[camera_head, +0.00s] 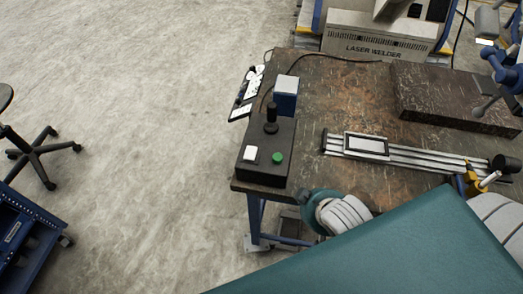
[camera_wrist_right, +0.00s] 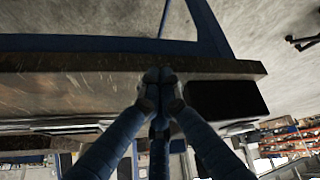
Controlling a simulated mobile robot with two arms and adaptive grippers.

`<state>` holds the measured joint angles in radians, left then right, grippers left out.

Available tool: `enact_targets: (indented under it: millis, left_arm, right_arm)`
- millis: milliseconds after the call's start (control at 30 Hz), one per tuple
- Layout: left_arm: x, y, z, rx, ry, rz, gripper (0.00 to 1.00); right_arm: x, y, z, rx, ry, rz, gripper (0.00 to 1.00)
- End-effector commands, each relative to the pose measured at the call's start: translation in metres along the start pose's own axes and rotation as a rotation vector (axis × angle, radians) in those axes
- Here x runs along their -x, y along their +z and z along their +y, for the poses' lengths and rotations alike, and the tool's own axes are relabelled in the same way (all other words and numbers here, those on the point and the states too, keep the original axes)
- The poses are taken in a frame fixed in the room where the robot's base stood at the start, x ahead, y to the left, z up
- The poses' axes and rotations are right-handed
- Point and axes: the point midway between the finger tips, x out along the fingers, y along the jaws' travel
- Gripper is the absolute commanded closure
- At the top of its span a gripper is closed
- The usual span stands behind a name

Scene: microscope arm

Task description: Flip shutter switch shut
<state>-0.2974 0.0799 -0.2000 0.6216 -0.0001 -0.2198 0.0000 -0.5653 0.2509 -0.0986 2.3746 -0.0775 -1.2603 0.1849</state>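A black control box (camera_head: 264,174) sits at the table's front left corner in the head view. My left gripper is not in view.
The worn brown table (camera_head: 350,95) holds a slide rail (camera_head: 420,159) and a dark slab (camera_head: 455,95). A blue and white box (camera_head: 286,86) stands behind the control box. A laser welder (camera_head: 380,42) stands beyond. The floor to the left is mostly clear.

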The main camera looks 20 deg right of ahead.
Motion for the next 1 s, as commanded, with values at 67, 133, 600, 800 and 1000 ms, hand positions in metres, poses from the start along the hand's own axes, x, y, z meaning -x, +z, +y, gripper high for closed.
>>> enact_targets:
  millis: [67, 133, 600, 800, 1000]
  left_arm:
    - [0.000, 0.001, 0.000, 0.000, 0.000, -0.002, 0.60]
    - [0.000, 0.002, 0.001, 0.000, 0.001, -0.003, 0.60]
    - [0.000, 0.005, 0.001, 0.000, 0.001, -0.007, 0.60]
    - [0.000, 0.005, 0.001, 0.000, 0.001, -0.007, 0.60]
    - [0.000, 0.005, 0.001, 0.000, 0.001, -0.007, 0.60]
  right_arm:
    - [-0.007, -0.017, 0.015, -0.007, 0.031, 0.071, 1.00]
    - [-0.011, -0.034, 0.027, -0.014, 0.050, 0.141, 1.00]
    - [0.014, -0.185, 0.069, 0.101, -0.122, 0.790, 1.00]
    - [0.043, -0.203, 0.044, 0.249, -0.404, 0.910, 1.00]
    - [0.064, -0.185, 0.025, 0.384, -0.679, 0.869, 1.00]
